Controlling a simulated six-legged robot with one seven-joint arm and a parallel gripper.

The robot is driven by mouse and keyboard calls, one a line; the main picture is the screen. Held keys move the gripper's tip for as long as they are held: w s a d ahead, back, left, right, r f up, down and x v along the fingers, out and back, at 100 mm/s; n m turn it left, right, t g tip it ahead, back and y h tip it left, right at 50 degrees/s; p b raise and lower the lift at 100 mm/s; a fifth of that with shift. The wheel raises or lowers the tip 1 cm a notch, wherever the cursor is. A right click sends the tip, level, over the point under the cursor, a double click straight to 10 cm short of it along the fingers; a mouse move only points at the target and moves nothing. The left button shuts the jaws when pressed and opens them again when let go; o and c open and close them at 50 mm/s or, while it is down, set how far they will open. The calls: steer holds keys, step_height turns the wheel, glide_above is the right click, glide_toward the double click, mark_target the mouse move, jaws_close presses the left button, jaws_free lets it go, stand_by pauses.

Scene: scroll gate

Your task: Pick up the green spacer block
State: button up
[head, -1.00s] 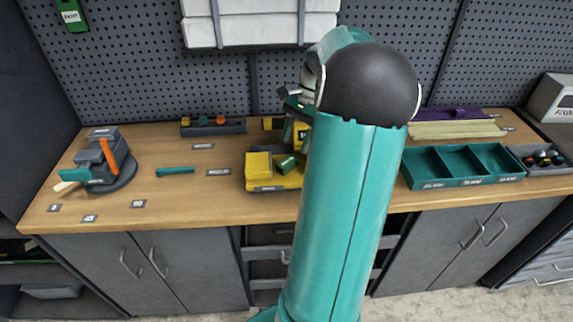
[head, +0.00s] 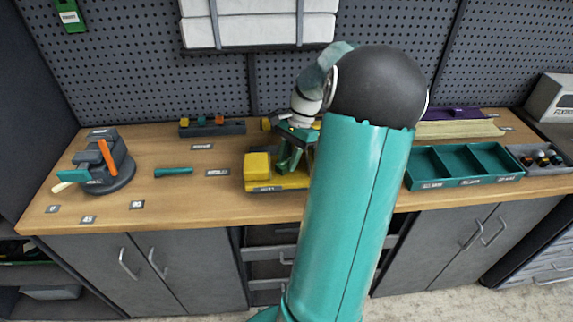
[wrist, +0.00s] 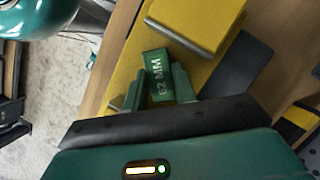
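The green spacer block (wrist: 159,78), marked "62 MM", is between the two fingers of my gripper (wrist: 157,86) in the wrist view. The fingers stand very close along both its sides. I cannot tell whether they press on it. The block is at the yellow fixture (wrist: 127,68), and its underside is hidden. In the head view my gripper (head: 287,166) points down at the yellow fixture (head: 259,178) on the bench. There the block is hidden by the fingers and arm.
A raised yellow block (head: 257,163) stands left of my fingers. On the wooden bench are a teal bar (head: 173,171), a grey rotary device with an orange lever (head: 107,157), and a rack (head: 212,128) behind. A teal divided tray (head: 463,183) is right of my arm.

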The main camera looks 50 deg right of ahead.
jaws_close()
steer(key=shift+r, duration=0.1)
steer(key=shift+r, duration=0.55)
steer(key=s+a+r, duration=0.8)
steer(key=s+r, duration=0.3)
steer(key=r, duration=0.1)
steer(key=m+t+h, duration=0.1)
steer(key=m+t, duration=0.2)
steer(key=m, duration=0.5)
glide_above(288, 162)
step_height(288, 162, down, 6)
steer(key=shift+d+f, duration=0.1)
steer(key=shift+f, duration=0.1)
steer(key=shift+h, duration=0.3)
steer(key=shift+f, duration=3.05)
steer(key=shift+f, duration=0.35)
